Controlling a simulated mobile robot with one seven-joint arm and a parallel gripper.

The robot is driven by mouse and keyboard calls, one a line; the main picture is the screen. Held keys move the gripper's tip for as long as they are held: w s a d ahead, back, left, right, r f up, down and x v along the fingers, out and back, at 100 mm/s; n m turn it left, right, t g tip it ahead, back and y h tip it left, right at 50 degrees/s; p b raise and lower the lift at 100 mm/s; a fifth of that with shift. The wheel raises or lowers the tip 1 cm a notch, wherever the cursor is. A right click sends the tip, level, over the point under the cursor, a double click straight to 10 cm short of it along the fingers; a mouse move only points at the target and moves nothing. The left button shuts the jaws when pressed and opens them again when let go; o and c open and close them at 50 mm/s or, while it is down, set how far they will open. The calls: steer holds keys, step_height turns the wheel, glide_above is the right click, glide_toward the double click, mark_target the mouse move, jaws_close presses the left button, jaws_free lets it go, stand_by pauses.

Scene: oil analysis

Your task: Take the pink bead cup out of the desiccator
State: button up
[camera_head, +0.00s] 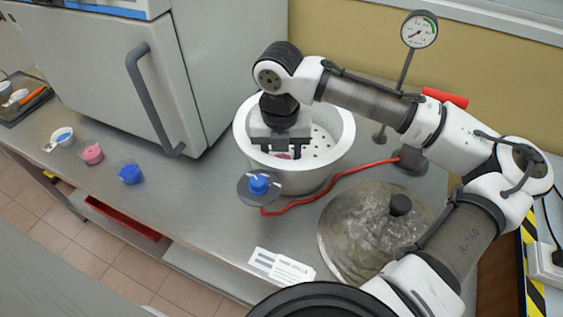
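The desiccator (312,183) is an open white round vessel with a perforated plate inside, at the middle of the bench. My gripper (283,150) reaches straight down into it from above, in the left part of the opening. A small patch of pink (284,156) shows low between or just behind the fingers. It fits a pink bead cup, but the gripper hides most of it. I cannot tell whether the fingers are closed on it. Another small cup with pink contents (92,153) stands on the bench at the left.
A blue cup (131,174) and a white cup with blue contents (62,136) stand at the left. The lid (358,238), red hose (330,184), gauge (419,30) and label cards (282,267) surround the desiccator. A grey oven (105,70) stands behind left. Bench between cups and desiccator is clear.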

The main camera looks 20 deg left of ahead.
steer(key=shift+c, duration=0.9)
